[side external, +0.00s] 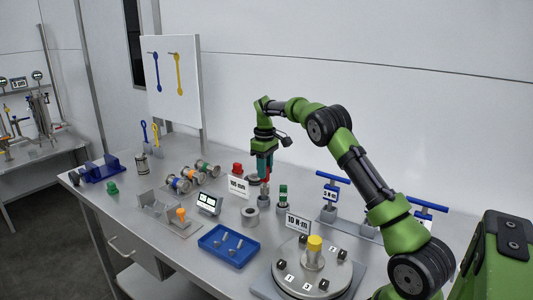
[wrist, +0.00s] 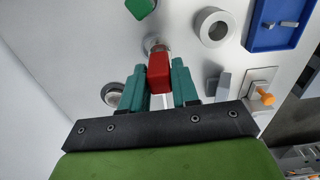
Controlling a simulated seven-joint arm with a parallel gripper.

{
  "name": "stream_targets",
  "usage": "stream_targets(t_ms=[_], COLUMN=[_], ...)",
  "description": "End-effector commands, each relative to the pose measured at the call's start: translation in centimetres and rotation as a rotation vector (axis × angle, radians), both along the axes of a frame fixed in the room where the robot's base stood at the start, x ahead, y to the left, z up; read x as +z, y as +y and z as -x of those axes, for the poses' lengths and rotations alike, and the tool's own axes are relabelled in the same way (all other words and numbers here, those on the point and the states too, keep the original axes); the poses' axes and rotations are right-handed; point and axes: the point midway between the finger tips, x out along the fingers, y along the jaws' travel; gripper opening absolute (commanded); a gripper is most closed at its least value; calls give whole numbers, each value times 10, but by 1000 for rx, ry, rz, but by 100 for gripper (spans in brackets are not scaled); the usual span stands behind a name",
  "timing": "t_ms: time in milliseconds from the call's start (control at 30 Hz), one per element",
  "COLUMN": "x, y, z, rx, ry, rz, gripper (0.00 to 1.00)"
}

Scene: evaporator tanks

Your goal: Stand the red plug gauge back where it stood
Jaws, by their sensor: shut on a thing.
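My gripper (side external: 263,168) points down over the middle of the bench. In the wrist view my gripper (wrist: 159,88) has its two teal fingers on either side of the red plug gauge (wrist: 159,72), shut on its red handle. A metallic part shows at the gauge's far end. In the side view the red plug gauge (side external: 265,178) is mostly hidden by the fingers and looks upright, right above a small grey holder (side external: 263,198). I cannot tell whether its lower end is inside the holder. The green plug gauge (side external: 283,193) stands in a similar holder just to the right.
A metal ring (side external: 250,214) and the blue tray (side external: 229,246) lie in front. A "10 N·m" sign (side external: 298,222) and a round turntable (side external: 305,275) stand front right. A white sign (side external: 238,187) and a red object (side external: 237,168) are close on the left.

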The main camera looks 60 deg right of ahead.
Motion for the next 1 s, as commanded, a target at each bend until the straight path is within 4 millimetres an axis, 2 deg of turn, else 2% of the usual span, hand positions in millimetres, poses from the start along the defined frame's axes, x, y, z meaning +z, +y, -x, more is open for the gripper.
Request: stream_targets(t_ms=[200, 367, 800, 1000], x=[-5, -9, -41, -48], y=[-13, -14, -14, -14], z=[-14, -16, -16, -16], rx=[-44, -51, -50, -50], ry=[-3, -3, -3, -4], rz=[6, 6, 6, 6], gripper=[0, 0, 0, 0])
